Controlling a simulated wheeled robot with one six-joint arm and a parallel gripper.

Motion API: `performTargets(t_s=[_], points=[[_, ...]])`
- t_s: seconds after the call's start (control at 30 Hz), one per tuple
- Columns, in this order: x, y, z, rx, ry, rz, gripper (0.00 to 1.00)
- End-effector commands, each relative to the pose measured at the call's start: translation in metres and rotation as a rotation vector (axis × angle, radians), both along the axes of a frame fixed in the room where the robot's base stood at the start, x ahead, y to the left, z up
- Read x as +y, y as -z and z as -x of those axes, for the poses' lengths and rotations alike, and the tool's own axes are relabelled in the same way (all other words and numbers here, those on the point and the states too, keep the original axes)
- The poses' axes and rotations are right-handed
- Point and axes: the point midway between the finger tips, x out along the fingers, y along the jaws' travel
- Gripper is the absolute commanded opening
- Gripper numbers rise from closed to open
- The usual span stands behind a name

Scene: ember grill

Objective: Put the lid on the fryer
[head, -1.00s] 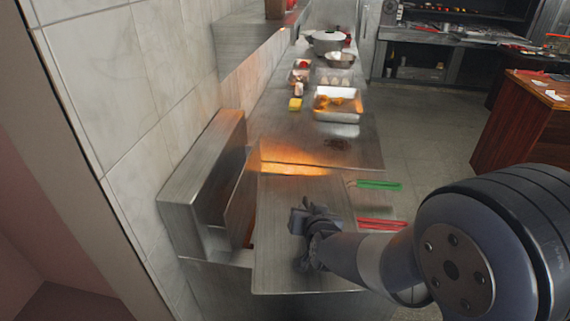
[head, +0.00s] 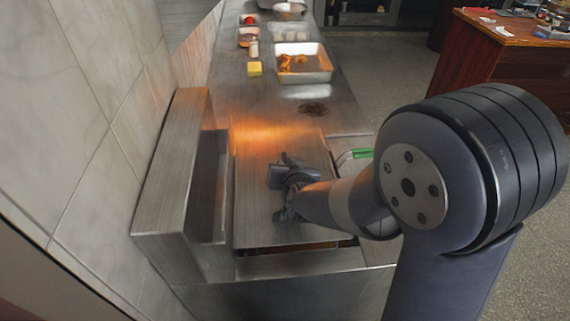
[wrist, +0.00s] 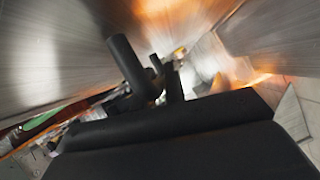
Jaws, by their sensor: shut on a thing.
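The lid (head: 258,195) is a flat brushed-steel panel. In the head view it lies over the fryer (head: 290,264), a steel unit with a raised back at the left. A narrow strip of orange-brown shows along the lid's near edge, so the front of the opening is not fully covered. My gripper (head: 288,178) is over the lid's right part and shut on the lid, seemingly by its handle; my fingers and wrist hide the grip. The wrist view shows dark gripper parts and blurred steel, with the contact unclear.
A green-handled basket (head: 360,153) lies just right of the lid. Further back on the counter are a yellow block (head: 254,69), a metal tray (head: 318,70) with fried food, and small containers. A tiled wall (head: 85,125) bounds the left. Open floor lies right.

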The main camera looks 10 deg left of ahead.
Motion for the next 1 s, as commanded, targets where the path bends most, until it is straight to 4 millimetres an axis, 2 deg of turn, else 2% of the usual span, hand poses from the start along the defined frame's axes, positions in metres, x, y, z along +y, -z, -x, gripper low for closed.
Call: performTargets(t_s=[0.03, 0.1, 0.43, 0.6, 1.0], points=[[0.000, 0.010, 0.000, -0.003, 0.001, -0.001, 0.00], [0.000, 0.018, 0.000, -0.002, 0.001, -0.001, 0.00], [0.000, 0.053, -0.001, -0.004, 0.001, -0.002, 0.00], [0.000, 0.059, -0.001, -0.004, 0.001, -0.002, 0.00], [0.000, 0.059, -0.001, -0.004, 0.001, -0.002, 0.00]])
